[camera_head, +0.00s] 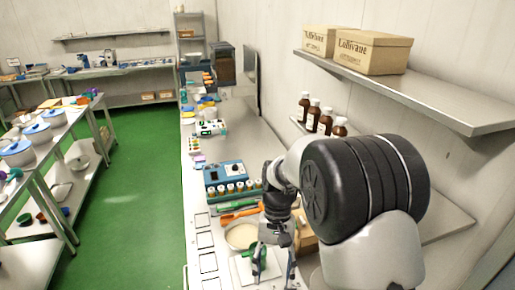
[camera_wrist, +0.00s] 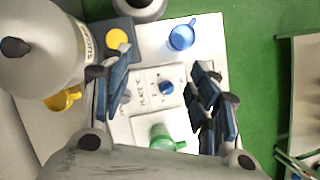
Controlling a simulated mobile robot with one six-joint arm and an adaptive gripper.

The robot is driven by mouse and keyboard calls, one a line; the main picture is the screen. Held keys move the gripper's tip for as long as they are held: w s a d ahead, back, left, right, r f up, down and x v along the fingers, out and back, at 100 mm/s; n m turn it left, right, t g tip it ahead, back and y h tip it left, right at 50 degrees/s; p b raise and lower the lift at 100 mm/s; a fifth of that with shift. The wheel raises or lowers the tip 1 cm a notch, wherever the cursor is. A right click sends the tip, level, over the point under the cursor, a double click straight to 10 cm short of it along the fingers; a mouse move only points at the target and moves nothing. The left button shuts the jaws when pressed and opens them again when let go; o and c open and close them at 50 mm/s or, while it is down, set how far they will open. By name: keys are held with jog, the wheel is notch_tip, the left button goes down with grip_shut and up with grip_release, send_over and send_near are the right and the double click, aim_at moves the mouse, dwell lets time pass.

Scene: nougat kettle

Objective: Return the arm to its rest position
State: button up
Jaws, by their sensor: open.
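My arm reaches in from the right in the head view and bends down over the bench. My gripper (camera_head: 268,268) is near the bench's front part, low in the picture. In the wrist view my gripper (camera_wrist: 163,100) is open, with its blue-grey finger pads wide apart and nothing held between them. A white device with a blue knob (camera_wrist: 166,88) shows below, between the fingers. A green cup (camera_wrist: 160,138) shows at the lower middle, partly hidden by the gripper body; whether it touches anything of mine I cannot tell.
A blue mug (camera_wrist: 182,37) and a yellow cup (camera_wrist: 62,100) are near the gripper. A bowl of cream-coloured content (camera_head: 242,236) and a blue device with a row of jars (camera_head: 226,172) stand on the bench. A wall shelf (camera_head: 440,100) with boxes and brown bottles (camera_head: 313,116) are near my arm.

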jog(key=s+d+r+t+b, duration=0.4)
jog(key=s+d+r+b, duration=0.1)
jog(key=s+b, duration=0.25)
jog(key=s+d+f+t+b, duration=0.2)
jog(key=s+b, duration=0.2)
jog(key=s, duration=0.1)
jog(key=s+d+f+n+t+b, duration=0.1)
jog(key=s+d+f+t+b, duration=0.1)
jog(key=s, duration=0.4)
jog(key=shift+d+f+t+h+b, duration=0.15)
jog(key=shift+d+t+h+b, duration=0.15)
jog(key=shift+d+t+b, duration=0.6)
jog(key=shift+s+a+g, duration=0.1)
jog(key=shift+a+g, duration=0.2)
jog(key=shift+a, duration=0.1)
jog(key=shift+c, duration=0.6)
